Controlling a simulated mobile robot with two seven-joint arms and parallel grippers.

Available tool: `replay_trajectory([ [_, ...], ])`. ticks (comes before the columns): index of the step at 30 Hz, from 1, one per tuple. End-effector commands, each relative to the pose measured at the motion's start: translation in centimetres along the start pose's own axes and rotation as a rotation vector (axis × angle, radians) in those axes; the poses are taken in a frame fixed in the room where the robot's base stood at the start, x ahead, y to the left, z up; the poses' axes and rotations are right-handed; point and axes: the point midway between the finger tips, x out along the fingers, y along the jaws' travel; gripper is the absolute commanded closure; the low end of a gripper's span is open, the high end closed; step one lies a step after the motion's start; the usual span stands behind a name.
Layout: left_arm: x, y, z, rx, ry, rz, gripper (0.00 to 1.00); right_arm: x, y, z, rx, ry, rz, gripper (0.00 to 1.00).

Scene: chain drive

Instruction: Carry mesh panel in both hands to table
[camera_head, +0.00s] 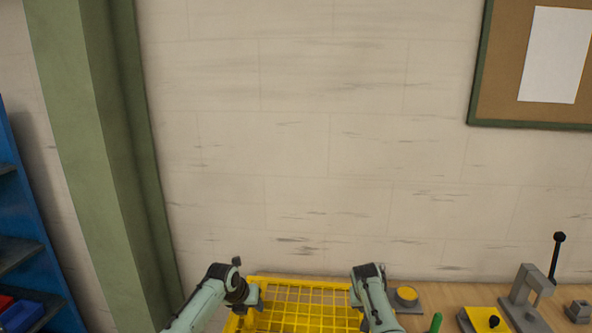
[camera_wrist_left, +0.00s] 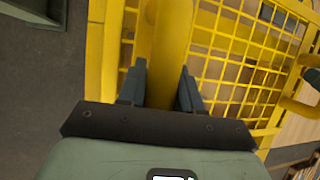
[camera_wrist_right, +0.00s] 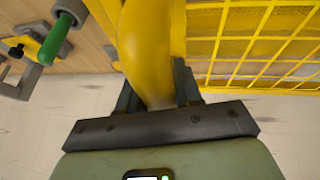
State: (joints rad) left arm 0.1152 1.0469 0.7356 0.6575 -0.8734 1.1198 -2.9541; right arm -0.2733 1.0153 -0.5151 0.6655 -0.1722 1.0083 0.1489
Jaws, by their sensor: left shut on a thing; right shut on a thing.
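The yellow mesh panel (camera_head: 300,292) is at the bottom middle of the head view, between my two arms. My left gripper (camera_head: 252,297) is at its left side, shut on a yellow handle (camera_wrist_left: 166,50) of the panel in the left wrist view. My right gripper (camera_head: 357,294) is at its right side, shut on another yellow handle (camera_wrist_right: 147,45) in the right wrist view. The wooden table (camera_head: 452,294) shows to the right of the panel. The panel's lower part is cut off, and I cannot tell whether it touches the table.
On the table to the right are a grey base with a yellow disc (camera_head: 406,294), a green rod (camera_head: 436,322), a yellow block (camera_head: 482,319) and a grey lever press (camera_head: 527,290). A green column (camera_head: 90,150) and blue shelf (camera_head: 30,235) stand left. The wall is behind.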

Motion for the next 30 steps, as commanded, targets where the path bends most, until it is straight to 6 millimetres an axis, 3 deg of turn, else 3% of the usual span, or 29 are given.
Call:
replay_trajectory([
  [14,-0.9,0.1,0.3,0.0,-0.009,0.002,1.0,-0.8,0.5,-0.2,0.003,0.006,0.004,1.0],
  [30,-4.5,-0.8,-1.4,0.001,-0.009,0.002,1.0,-4.4,1.3,1.5,0.003,0.006,0.003,1.0],
])
